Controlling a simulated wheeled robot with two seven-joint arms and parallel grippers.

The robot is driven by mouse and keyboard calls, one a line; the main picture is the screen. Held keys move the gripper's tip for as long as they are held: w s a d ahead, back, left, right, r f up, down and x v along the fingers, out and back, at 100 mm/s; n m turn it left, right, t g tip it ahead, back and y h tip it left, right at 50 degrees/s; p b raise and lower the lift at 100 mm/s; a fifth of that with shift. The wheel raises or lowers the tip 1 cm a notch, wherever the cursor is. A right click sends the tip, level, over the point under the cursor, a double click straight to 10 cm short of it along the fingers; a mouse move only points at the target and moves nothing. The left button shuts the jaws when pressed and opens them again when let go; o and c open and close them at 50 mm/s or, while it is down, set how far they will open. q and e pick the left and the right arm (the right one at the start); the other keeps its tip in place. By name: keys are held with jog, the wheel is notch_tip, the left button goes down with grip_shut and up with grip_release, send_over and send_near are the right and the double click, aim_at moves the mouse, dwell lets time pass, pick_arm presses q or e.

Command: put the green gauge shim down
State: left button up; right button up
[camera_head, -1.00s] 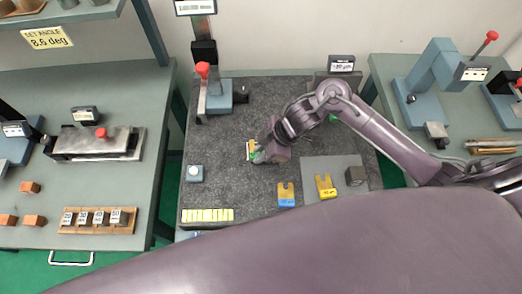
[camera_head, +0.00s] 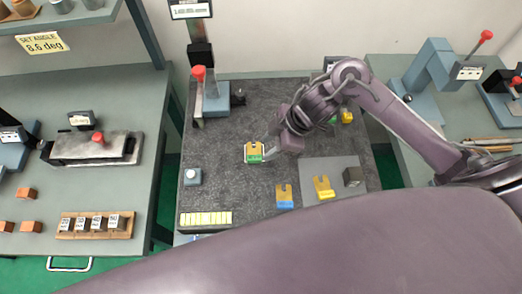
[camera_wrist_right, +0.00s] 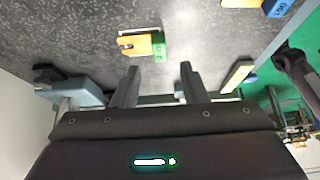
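The green gauge shim (camera_head: 254,154) rests on the dark speckled bench top, left of its middle. It has a yellow notched upper part and a green lower edge, and it also shows in the right wrist view (camera_wrist_right: 143,46). My right gripper (camera_head: 268,156) is just to its right in the head view. In the wrist view its two fingers (camera_wrist_right: 159,72) are spread, with nothing between them, and the shim is beyond the tips, apart from them. My left gripper is not in view.
A yellow piece (camera_head: 347,117) is behind my arm. A round-topped button (camera_head: 193,176) and red-knobbed fixture (camera_head: 212,98) stand left.

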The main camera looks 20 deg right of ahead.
jog(key=v, duration=0.6)
jog(key=shift+f, duration=0.1)
dwell(0.4)
